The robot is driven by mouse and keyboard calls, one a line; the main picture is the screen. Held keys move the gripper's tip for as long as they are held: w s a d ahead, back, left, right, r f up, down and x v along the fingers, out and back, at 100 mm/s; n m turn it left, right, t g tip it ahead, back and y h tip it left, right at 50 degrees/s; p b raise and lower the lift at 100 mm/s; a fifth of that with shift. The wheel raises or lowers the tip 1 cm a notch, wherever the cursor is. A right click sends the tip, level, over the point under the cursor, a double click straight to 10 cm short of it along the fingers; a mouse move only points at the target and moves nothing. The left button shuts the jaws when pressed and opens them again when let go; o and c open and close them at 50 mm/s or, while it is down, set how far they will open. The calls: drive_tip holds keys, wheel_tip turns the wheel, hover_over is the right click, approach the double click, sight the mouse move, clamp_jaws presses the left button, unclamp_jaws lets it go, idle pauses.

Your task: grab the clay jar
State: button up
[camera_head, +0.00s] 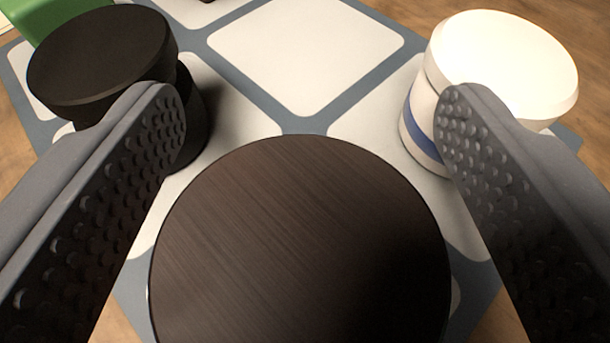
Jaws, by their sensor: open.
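My gripper (312,118) is open, with one studded grey finger at each side of the picture. A round dark brown top with fine wood grain (300,240) lies between the fingers, apart from both and close to the camera. Its body below is hidden, so I cannot tell whether it belongs to the clay jar. A black jar-like piece with a wide flat top (105,50) stands behind the left finger. A white jar-like piece with a blue band (500,60) stands behind the right finger. No piece is plainly a clay jar.
The pieces stand on a blue-grey mat with pale rounded squares (305,50). A green object (50,15) is at the top left corner. Wooden surface (480,20) shows beyond the mat. The mat between the black and white pieces is clear.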

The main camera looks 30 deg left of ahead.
drive_tip(key=c, duration=1.1)
drive_tip(key=shift+r, duration=0.1)
